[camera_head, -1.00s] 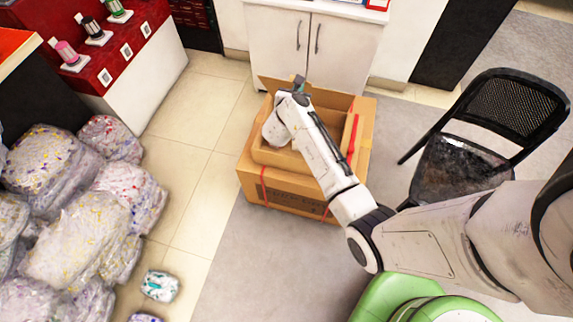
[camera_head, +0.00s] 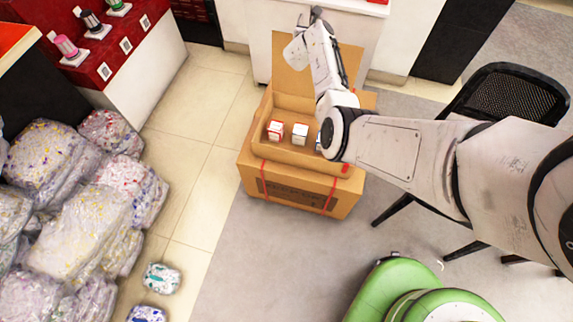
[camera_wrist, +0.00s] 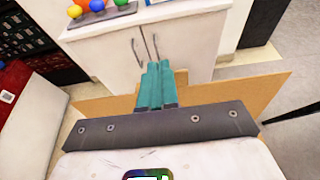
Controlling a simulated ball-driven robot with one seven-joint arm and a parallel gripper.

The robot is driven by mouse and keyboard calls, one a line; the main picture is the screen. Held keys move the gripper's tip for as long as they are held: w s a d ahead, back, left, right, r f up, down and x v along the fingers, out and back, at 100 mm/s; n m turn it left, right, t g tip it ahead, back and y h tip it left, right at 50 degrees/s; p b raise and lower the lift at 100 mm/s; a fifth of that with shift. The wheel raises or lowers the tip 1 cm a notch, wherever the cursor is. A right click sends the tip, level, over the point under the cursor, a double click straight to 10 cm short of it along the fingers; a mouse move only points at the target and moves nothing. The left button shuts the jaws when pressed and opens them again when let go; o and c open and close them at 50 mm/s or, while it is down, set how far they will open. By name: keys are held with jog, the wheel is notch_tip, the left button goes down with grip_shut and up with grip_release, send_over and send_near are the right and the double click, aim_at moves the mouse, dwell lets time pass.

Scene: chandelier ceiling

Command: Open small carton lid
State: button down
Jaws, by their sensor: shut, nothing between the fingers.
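The small carton (camera_head: 313,154) is a brown cardboard box on top of a larger taped box. Its lid (camera_head: 290,78) stands raised at the back edge, and the inside is exposed from above. In the wrist view the lid (camera_wrist: 228,91) shows as a tan panel spreading to both sides behind my gripper. My arm hides part of the lid and the carton's right side. I cannot tell whether the fingers touch the lid.
Small red-and-white boxes (camera_head: 300,133) lie in the carton. The larger box (camera_head: 300,190) stands on the floor. A white cabinet (camera_head: 262,45) is close behind. A black chair (camera_head: 510,95) is at right; wrapped bales (camera_head: 80,220) are at left. Tiled floor (camera_head: 195,170) between is clear.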

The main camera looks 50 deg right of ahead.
jog(key=shift+w+d, duration=0.3)
jog(key=shift+d, duration=0.5)
